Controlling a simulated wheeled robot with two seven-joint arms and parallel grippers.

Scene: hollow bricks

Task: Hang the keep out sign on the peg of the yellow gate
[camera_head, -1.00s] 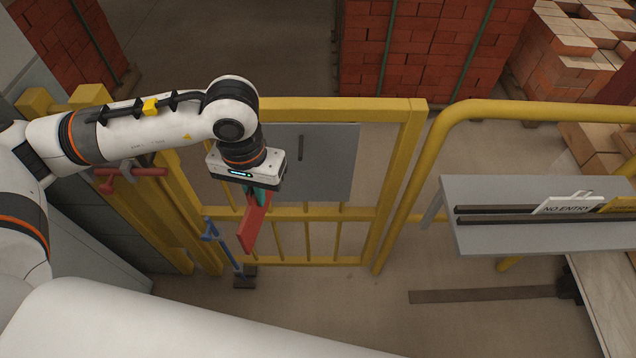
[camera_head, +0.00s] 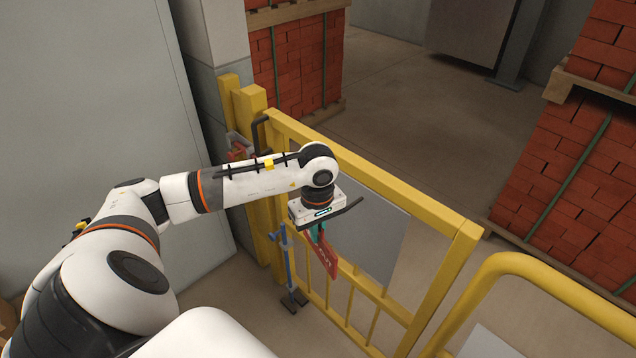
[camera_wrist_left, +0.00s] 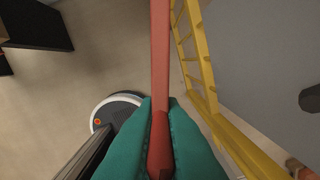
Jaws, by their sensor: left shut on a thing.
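In the left wrist view the sign (camera_wrist_left: 160,60) shows edge-on between the fingers (camera_wrist_left: 160,125). The yellow gate (camera_head: 400,193) has a grey panel (camera_head: 378,235). A dark bar (camera_head: 349,208), seemingly the panel's peg, shows beside the gripper, its other end hidden. The sign is in front of the gate; I cannot tell its exact distance from the peg. My right gripper is out of view.
A blue post on a dark foot (camera_head: 294,298) stands left of the sign. A red latch (camera_head: 239,145) is at the gate's left post. A yellow rail (camera_head: 500,268) stands at right. Brick stacks (camera_head: 565,165) stand beyond the gate; floor there is open.

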